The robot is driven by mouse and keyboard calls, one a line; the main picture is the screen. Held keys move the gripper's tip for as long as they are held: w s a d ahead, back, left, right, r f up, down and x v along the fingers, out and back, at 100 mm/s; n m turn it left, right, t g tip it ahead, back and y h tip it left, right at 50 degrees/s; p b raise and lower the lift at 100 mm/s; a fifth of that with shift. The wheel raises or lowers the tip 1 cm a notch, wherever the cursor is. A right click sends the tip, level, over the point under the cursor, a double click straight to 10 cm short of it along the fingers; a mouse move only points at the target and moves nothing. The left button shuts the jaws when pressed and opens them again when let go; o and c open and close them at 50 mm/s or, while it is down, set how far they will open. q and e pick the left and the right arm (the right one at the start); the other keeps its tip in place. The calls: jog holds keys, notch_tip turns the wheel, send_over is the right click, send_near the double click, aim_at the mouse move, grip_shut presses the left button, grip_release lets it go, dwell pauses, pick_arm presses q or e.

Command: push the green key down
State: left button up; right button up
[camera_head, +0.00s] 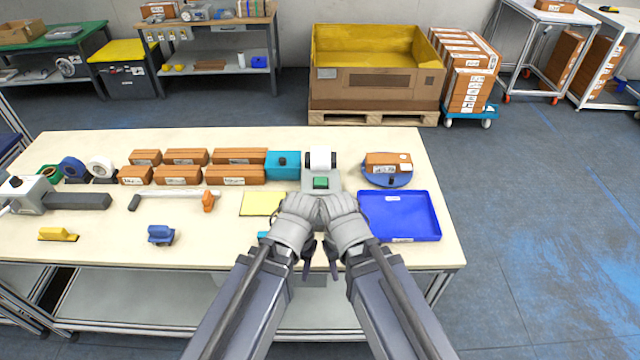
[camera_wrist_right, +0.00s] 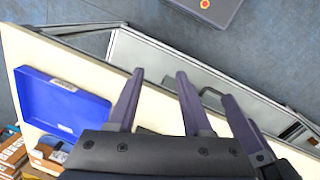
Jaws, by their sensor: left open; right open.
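The green key (camera_head: 321,183) sits on the front of a grey label-printer-like device (camera_head: 308,188) with a white roll on top, at the back middle of the table. In the head view, my left gripper (camera_head: 308,264) and right gripper (camera_head: 333,264) are close together over the front table edge, nearer to me than the key and apart from it. Their dark fingers point back toward me. The right wrist view shows my right gripper (camera_wrist_right: 158,75) open with nothing between its fingers. Part of my left gripper (camera_wrist_right: 240,115) shows beside it. The key is not in that view.
A blue tray (camera_head: 437,228) lies right of the arms and a yellow pad (camera_head: 262,204) left of the device. A brown box (camera_head: 388,160) rests on a round blue stand behind the tray. Several brown boxes (camera_head: 178,175) and a teal box (camera_head: 283,164) line the back left.

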jog(key=shift+c, duration=0.2)
grip_shut()
dwell(0.3)
dwell(1.3)
